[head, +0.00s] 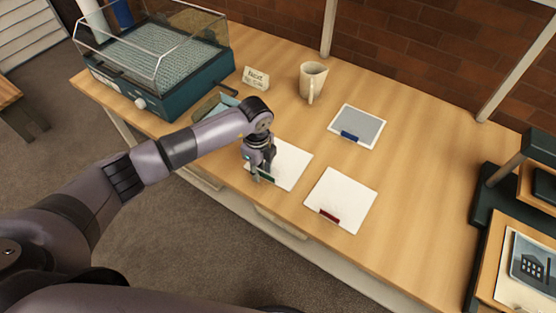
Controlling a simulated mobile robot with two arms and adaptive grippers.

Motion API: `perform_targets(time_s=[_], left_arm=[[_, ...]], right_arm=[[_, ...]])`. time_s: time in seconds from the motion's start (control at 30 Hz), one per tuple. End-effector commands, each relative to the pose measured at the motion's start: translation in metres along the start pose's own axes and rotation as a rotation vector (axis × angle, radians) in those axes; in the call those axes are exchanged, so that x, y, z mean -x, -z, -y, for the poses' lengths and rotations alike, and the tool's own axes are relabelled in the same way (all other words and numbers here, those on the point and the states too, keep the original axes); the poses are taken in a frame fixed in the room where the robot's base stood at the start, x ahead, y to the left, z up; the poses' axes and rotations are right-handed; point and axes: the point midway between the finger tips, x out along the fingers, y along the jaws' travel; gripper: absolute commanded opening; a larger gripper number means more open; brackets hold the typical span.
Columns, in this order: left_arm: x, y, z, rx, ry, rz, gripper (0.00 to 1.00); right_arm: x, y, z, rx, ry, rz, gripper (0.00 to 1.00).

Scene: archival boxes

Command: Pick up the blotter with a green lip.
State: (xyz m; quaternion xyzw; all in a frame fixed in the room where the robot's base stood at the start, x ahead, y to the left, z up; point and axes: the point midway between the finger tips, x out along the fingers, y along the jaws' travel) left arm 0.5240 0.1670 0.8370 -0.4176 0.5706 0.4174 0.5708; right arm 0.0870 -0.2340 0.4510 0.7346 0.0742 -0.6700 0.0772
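The blotter with a green lip (293,160) is a white square sheet lying on the wooden table. Its dark green lip (267,179) is on the edge towards me. My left gripper (262,174) points down at that edge, its fingertips at or just above the lip. The gripper covers part of the blotter's left side. I cannot tell whether the fingers are apart or closed on the lip. My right gripper is not in view.
A white blotter with a red lip (345,198) lies to the right. A grey-topped one with a blue lip (358,126) lies behind. A mug (312,80), a small sign (255,79) and a teal, clear-walled tank (160,75) stand farther back. A dark rack (489,205) stands at right.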

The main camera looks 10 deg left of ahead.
Motion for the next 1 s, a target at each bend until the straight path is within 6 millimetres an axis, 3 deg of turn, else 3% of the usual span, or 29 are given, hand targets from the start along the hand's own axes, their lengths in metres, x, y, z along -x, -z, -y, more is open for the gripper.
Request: perform_targets(time_s=[0.13, 0.53, 1.0], left_arm=[[-0.0002, 0.0, -0.0001, 0.0, 0.0, 0.0, 0.26], [0.0002, -0.0001, -0.0001, 0.001, 0.0, 0.0, 0.0], [0.0004, -0.0002, 0.0, 0.001, 0.0, 0.0, 0.0]], right_arm=[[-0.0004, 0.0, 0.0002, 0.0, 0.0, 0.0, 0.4], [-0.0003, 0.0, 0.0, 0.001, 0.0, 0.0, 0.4], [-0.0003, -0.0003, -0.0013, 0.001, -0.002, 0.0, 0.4]])
